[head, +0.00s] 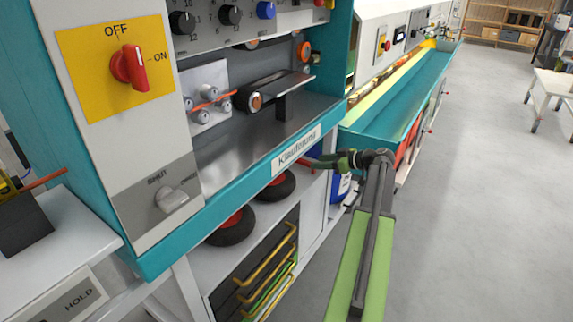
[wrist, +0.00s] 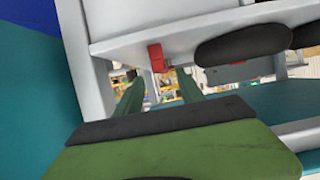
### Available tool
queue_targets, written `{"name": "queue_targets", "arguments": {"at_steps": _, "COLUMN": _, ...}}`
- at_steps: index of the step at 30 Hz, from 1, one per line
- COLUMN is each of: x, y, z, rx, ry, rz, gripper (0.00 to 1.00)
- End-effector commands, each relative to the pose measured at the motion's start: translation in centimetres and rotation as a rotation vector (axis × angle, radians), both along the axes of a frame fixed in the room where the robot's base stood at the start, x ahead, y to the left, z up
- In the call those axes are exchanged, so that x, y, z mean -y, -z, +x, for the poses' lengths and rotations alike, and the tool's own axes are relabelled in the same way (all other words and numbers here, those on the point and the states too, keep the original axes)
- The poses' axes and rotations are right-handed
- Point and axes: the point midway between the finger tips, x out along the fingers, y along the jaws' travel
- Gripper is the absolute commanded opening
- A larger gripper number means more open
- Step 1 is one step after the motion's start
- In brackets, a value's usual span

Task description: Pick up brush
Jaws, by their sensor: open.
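I cannot make out a brush for certain in either view. My gripper (head: 318,161) reaches left toward the shelf under the teal-edged machine in the head view. In the wrist view my gripper (wrist: 158,92) shows two green fingers spread apart with nothing between them. A small red object (wrist: 157,57), which I cannot identify, sits at the shelf edge beyond the fingers in the wrist view.
Black wheels with red hubs (head: 232,226) lie on the white shelf. Yellow bent rods (head: 265,266) stand below. The machine's teal front edge (head: 225,215) overhangs the shelf. The grey floor (head: 470,180) to the right is clear.

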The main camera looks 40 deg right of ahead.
Motion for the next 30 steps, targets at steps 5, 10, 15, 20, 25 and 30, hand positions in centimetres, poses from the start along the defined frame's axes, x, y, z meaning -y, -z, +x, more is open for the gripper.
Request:
{"name": "queue_targets", "arguments": {"at_steps": 5, "x": -0.7, "y": 1.4, "z": 2.8, "rx": 0.000, "ry": -0.001, "rz": 0.001, "gripper": 0.45}}
{"name": "queue_targets", "arguments": {"at_steps": 10, "x": -0.9, "y": 1.4, "z": 3.3, "rx": 0.000, "ry": -0.001, "rz": 0.001, "gripper": 0.45}}
{"name": "queue_targets", "arguments": {"at_steps": 15, "x": -1.2, "y": 2.1, "z": 4.4, "rx": 0.000, "ry": -0.002, "rz": 0.000, "gripper": 0.45}}
{"name": "queue_targets", "arguments": {"at_steps": 20, "x": -1.8, "y": 3.4, "z": 6.9, "rx": 0.000, "ry": -0.002, "rz": 0.000, "gripper": 0.45}}
{"name": "queue_targets", "arguments": {"at_steps": 25, "x": -2.1, "y": 3.5, "z": 8.0, "rx": 0.000, "ry": 0.001, "rz": 0.000, "gripper": 0.45}}
{"name": "queue_targets", "arguments": {"at_steps": 30, "x": -2.1, "y": 3.4, "z": 7.9, "rx": 0.000, "ry": 0.001, "rz": -0.001, "gripper": 0.39}}
